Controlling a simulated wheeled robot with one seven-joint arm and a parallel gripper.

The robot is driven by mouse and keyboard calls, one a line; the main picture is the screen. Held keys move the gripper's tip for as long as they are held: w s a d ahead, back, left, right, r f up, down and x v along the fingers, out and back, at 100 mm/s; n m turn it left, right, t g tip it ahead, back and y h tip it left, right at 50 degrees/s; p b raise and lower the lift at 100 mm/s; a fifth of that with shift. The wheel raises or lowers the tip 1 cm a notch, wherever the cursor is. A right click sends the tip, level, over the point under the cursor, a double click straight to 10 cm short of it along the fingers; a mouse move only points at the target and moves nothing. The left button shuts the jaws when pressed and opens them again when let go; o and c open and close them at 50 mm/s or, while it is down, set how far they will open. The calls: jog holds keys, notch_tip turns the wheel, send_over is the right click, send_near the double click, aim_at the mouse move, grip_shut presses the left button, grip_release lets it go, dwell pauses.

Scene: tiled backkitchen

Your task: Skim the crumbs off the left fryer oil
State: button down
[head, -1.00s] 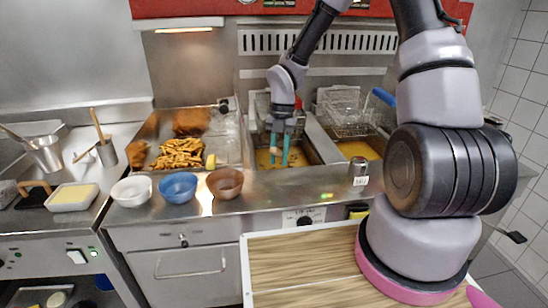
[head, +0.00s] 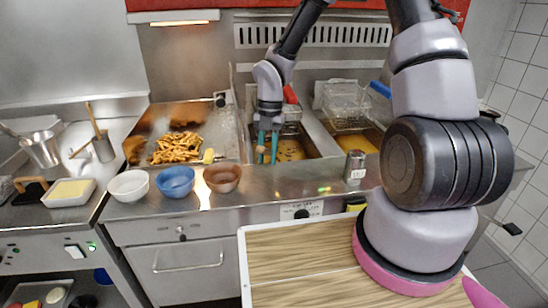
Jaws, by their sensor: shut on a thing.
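The left fryer (head: 318,137) holds brown-yellow oil (head: 292,150) with dark crumbs floating on it. My gripper (head: 267,153), with teal fingers, points down at the left front edge of this fryer. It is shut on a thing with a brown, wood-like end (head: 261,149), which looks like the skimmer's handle. The skimmer's head cannot be made out; my fingers and wrist hide much of that spot. A red handle (head: 290,94) shows behind my wrist at the back of the left fryer.
The right fryer has oil (head: 357,144) and a wire basket (head: 345,105) with a blue handle. A metal can (head: 355,165) stands at the front edge. Fries (head: 177,147) lie in the tray to the left. White, blue and brown bowls (head: 223,179) line the counter.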

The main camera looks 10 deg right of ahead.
jog(key=shift+a, duration=0.1)
jog(key=shift+w+a, duration=0.5)
jog(key=shift+a, duration=0.35)
jog(key=shift+w+a, duration=0.5)
jog(key=shift+a, duration=0.35)
jog(key=shift+d, duration=3.45)
jog(key=shift+s+a, duration=0.5)
jog(key=shift+a, duration=0.35)
jog(key=shift+s+a, duration=0.5)
jog(key=shift+a, duration=0.45)
